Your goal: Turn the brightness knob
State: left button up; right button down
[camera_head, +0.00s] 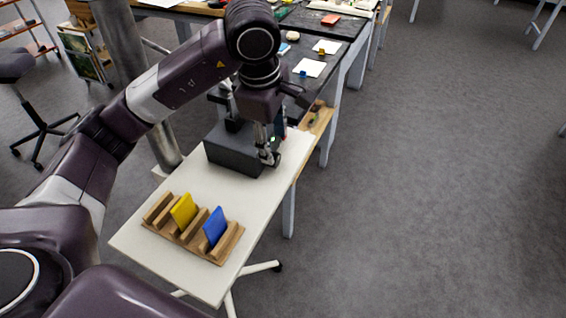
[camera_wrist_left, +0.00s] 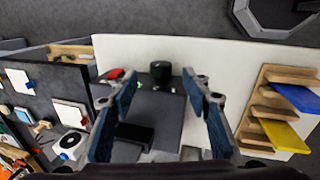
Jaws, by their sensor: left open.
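A dark grey box (camera_head: 235,155) stands at the far end of the white table (camera_head: 145,235). In the left wrist view, the box (camera_wrist_left: 165,105) has a black round knob (camera_wrist_left: 160,72) at its far end and a black block nearer my wrist. My left gripper (camera_head: 268,158) is over the right part of the box, pointing down. In the wrist view its blue-padded fingers (camera_wrist_left: 157,88) are open, one on each side of the box, with nothing held between them. The knob lies ahead between the fingertips; contact is not visible. In the head view the gripper hides the knob. My right gripper is not in view.
A wooden rack (camera_head: 215,246) holding a yellow plate (camera_head: 183,210) and a blue plate (camera_head: 214,226) stands on the table's near part. A dark workbench (camera_head: 340,28) with small items lies beyond. A stool (camera_head: 18,75) is at left. The floor at right is clear.

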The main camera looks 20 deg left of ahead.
aim_at(276, 156)
pick_arm(q)
jog(key=x, duration=0.4)
jog(key=shift+f+p, duration=0.15)
jog(key=shift+p, duration=0.15)
jog(key=shift+x, duration=1)
jog(key=c, duration=0.5)
jog(key=shift+c, duration=1.4)
jog(key=c, duration=0.4)
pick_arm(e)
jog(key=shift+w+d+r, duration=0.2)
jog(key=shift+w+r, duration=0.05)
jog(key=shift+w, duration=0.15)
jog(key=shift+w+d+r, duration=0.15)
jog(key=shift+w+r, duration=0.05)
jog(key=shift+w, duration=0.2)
